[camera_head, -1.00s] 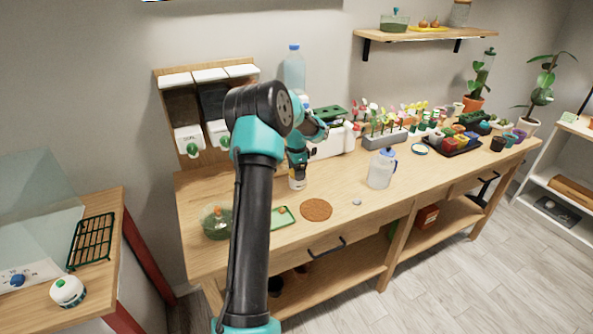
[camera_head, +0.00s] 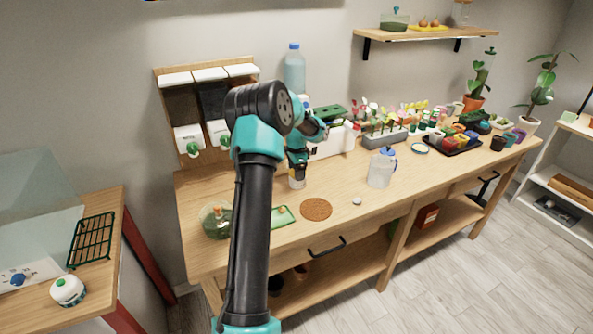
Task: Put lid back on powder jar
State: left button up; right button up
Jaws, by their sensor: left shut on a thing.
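My left gripper (camera_head: 297,162) points down over the back middle of the workbench. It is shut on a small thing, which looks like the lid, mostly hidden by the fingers. A small white jar (camera_head: 297,183), which looks like the powder jar, stands upright on the bench directly below the fingers. At this size I cannot tell whether the lid touches the jar's rim. My right gripper is not in view.
On the workbench (camera_head: 338,221) are a round brown mat (camera_head: 316,209), a green tray (camera_head: 283,217), a glass vessel (camera_head: 214,221), a small white round thing (camera_head: 357,201) and a clear jug (camera_head: 381,170). Planters and pots (camera_head: 455,143) crowd the right.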

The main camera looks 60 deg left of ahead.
pick_arm(q)
jog(key=o, duration=0.9)
jog(key=shift+o, duration=0.2)
jog(key=shift+r, duration=0.1)
jog(key=shift+r, duration=3.4)
jog(key=shift+c, duration=0.5)
grip_shut()
